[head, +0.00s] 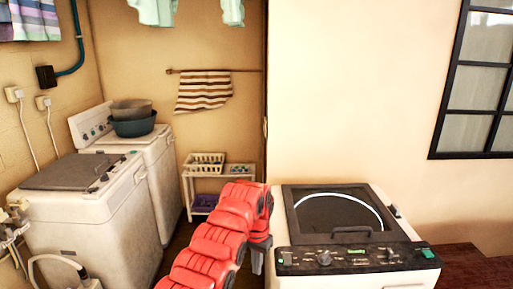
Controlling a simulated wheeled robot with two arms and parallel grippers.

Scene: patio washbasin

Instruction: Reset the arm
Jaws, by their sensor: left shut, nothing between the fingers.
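My left arm, with red segmented covers, rises from the bottom centre of the head view. Its left gripper (257,262) points down beside the left side of the white top-loading washer (350,258). The gripper is shut and holds nothing. I cannot tell whether it touches the washer. My right gripper is not in view.
Two older washers (95,215) stand at the left, with stacked basins (133,127) on the rear one. A small white shelf (188,190) with a basket stands at the back. A striped towel (204,91) hangs on a rail. A dark-framed window (480,90) is at right.

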